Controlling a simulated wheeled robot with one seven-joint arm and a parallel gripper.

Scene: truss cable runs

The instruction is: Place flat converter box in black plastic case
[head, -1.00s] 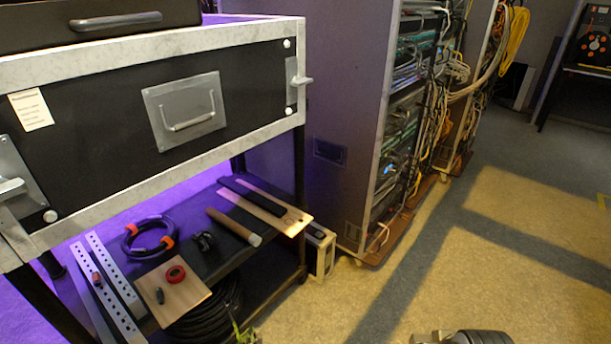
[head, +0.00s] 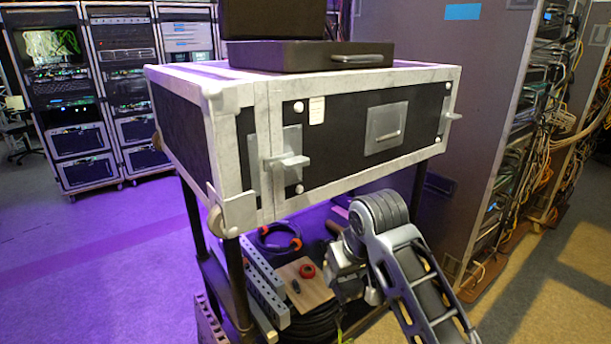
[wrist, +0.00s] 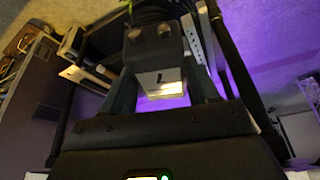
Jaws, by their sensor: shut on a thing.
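My gripper (wrist: 160,88) is shut on a small dark box with two round silver fittings and a pale, lit face, which I take to be the flat converter box (wrist: 152,50). It sits between the two fingers in the wrist view. In the head view my gripper (head: 350,284) hangs low in front of the cart's lower shelf; the fingertips and box cannot be made out there. The black plastic case (head: 300,58) lies on top of the large flight case, its front handle facing me and its lid raised behind. Its inside is hidden from this angle.
The black-and-silver flight case (head: 345,77) has projecting latches and stands on a dark-legged cart. The lower shelf holds a wooden board (head: 305,288), red tape (head: 307,270), a coiled cable (head: 278,238) and perforated rails.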

